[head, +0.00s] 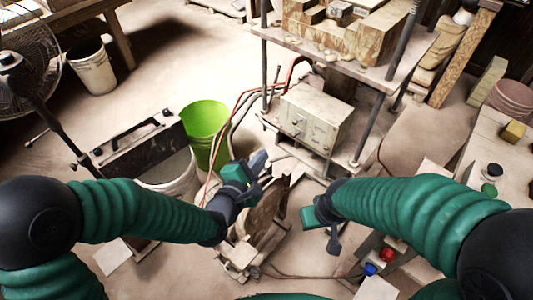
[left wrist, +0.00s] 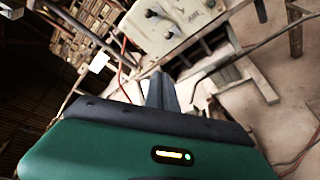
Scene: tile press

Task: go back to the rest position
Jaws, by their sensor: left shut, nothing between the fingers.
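My left gripper (head: 258,163) is shut and empty, held in the air in front of the press, near the green bucket. In the left wrist view its closed fingers (left wrist: 160,92) point toward a pale control box (left wrist: 172,22), with nothing between them. My right gripper (head: 334,240) hangs lower, near the middle of the head view. Its fingers are small and dark there, and I cannot tell whether they are open.
A bright green bucket (head: 205,130) stands behind my left forearm. The control box (head: 314,116) sits under a shelf of wooden blocks. A red button (head: 388,254) and a blue button (head: 370,268) are near my right arm. Open floor lies at upper left.

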